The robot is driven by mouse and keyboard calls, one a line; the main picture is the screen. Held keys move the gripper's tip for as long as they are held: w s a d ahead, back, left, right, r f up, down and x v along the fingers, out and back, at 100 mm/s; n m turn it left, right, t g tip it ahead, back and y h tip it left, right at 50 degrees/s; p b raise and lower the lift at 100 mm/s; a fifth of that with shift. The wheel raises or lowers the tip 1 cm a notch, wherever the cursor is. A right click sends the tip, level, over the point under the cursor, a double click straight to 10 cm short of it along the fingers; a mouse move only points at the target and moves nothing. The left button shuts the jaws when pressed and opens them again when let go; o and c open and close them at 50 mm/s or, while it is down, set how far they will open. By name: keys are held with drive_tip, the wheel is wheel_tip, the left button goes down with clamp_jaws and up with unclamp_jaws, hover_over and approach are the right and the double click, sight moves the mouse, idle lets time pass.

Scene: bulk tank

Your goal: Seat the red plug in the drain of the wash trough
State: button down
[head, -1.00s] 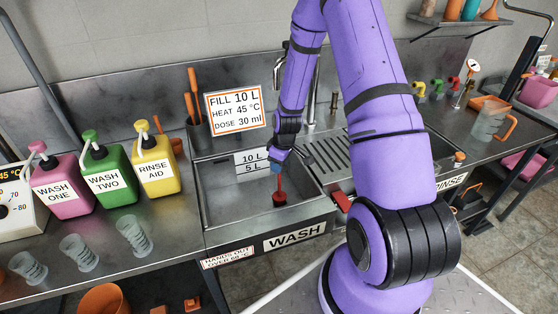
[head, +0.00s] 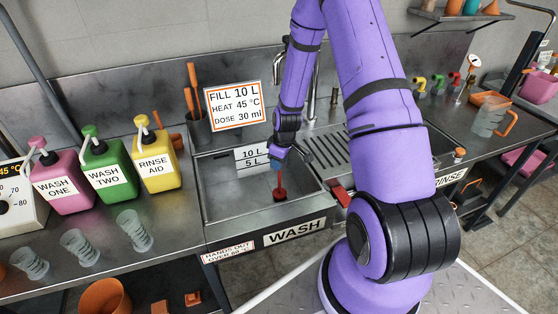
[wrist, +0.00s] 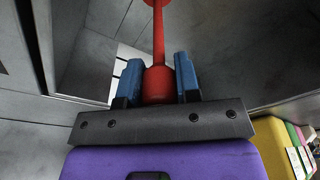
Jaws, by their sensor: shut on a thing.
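The red plug (head: 280,188) is upright, with a thin stem and a wider lower end, low inside the wash trough (head: 232,212). My gripper (head: 279,165) comes down from above and is shut on the plug's top. In the wrist view, the two blue fingers (wrist: 158,80) clasp the thick red grip of the plug (wrist: 158,45), and its stem runs away to a wider end cut by the frame's top. The drain is not clearly visible; a dark patch shows around the plug's lower end. I cannot tell whether the plug touches the floor or sits in the drain.
The trough's walls surround the gripper closely, with a 10 L / 5 L level plate (head: 252,157) on the back wall. A tap (head: 312,95) and ribbed drainboard (head: 335,150) lie to the right. Pink, green and yellow (head: 157,155) bottles and clear cups (head: 133,230) stand left.

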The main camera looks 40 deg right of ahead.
drive_tip(key=shift+f, duration=0.15)
drive_tip(key=c, duration=0.8)
unclamp_jaws()
drive_tip(key=shift+o, duration=0.2)
drive_tip(key=r, duration=0.3)
drive_tip(key=s+r, duration=0.1)
drive_tip(key=r, duration=0.6)
drive_tip(key=shift+s+d+r, duration=0.25)
drive_tip(key=shift+d+r, duration=0.05)
drive_tip(key=shift+d, duration=0.05)
